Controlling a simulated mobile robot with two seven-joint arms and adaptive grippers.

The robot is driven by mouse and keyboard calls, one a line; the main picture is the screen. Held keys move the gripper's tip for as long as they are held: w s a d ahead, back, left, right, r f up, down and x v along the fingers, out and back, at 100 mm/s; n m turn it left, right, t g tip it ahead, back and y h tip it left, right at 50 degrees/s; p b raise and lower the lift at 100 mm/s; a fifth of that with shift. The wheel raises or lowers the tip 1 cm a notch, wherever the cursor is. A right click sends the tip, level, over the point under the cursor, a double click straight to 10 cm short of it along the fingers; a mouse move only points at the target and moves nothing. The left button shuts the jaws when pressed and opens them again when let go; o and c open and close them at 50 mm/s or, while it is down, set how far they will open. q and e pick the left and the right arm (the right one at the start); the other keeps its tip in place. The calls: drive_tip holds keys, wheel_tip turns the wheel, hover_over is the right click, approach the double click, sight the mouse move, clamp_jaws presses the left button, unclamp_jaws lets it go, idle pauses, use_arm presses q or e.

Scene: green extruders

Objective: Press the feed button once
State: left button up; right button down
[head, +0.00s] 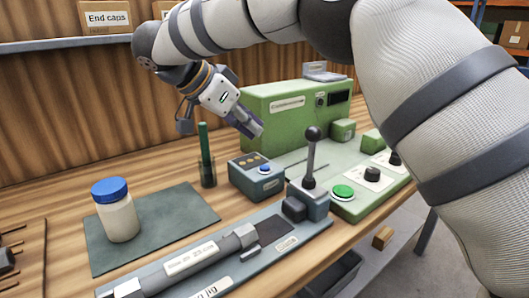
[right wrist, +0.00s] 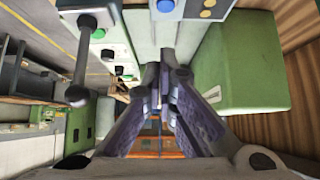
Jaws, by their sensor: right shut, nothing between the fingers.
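A large green button (head: 343,191) sits in a white surround on the pale green panel in the head view. It also shows in the right wrist view (right wrist: 98,33). A small blue button (head: 265,168) is on a grey-blue box (head: 246,180) left of it. I cannot read which one is labelled feed. My right gripper (head: 252,127) is shut and empty, in the air in front of the green extruder housing (head: 280,105), above and behind the blue-button box, touching no button. Its closed fingers (right wrist: 165,75) fill the middle of the right wrist view. My left gripper is not in view.
A black-knobbed lever (head: 311,158) stands between the two buttons. Black knobs (head: 372,174) lie right of the green button. A blue-lidded jar (head: 116,212) stands on a dark mat, near a glass holding a green rod (head: 205,150). A metal tool lies in front.

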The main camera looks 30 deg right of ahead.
sight(264, 169)
drive_tip(key=x, duration=0.3)
drive_tip(key=shift+d+f, duration=0.25)
drive_tip(key=shift+d, duration=0.05)
drive_tip(key=f, duration=0.3)
drive_tip(key=shift+w+d+f, duration=0.1)
drive_tip(key=shift+d+f, duration=0.15)
drive_tip(key=shift+f, duration=0.15)
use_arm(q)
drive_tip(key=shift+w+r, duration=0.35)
use_arm(e)
drive_tip(key=shift+f, duration=0.45)
